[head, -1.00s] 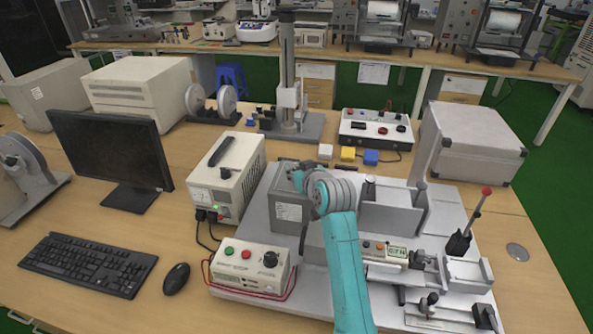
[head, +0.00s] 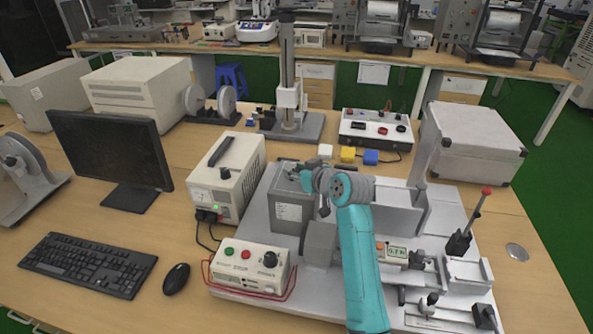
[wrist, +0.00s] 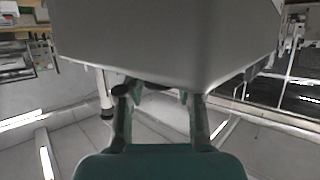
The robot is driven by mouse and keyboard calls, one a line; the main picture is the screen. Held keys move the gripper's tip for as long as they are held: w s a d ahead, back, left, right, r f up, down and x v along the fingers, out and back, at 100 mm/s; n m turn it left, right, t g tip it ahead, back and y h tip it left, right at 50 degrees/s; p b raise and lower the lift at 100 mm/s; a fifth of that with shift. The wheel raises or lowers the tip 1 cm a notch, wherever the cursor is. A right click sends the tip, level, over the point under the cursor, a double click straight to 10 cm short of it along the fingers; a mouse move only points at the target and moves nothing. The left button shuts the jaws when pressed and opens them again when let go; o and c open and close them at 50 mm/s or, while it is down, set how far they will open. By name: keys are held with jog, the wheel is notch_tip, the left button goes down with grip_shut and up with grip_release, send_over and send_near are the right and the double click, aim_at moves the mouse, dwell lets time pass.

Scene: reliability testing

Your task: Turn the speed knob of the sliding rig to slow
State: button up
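The sliding rig's pale base plate (head: 265,225) lies across the front of the bench. At its front left is a white control box (head: 235,272) with a green button, a red button and a black knob (head: 270,259). The knob's pointer is too small to read. My gripper is behind the box, by a grey block (head: 288,212) on the rig; its fingertips are hard to make out in the head view. In the wrist view my gripper (wrist: 157,96) has its two fingers apart, just below a large grey body (wrist: 165,45). A small dark part shows between the fingertips, and I cannot tell if they touch it.
A cream power supply (head: 226,182) stands left of the rig. A monitor (head: 112,155), keyboard (head: 88,264) and mouse (head: 176,279) are farther left. A red-tipped lever (head: 486,192) stands upright on the right. Red cables run around the control box.

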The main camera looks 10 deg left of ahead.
jog(key=shift+o, duration=1.3)
jog(key=shift+s+d, duration=0.1)
jog(key=v, duration=1.1)
jog(key=shift+s+d+r, duration=0.2)
jog(key=shift+s, duration=0.1)
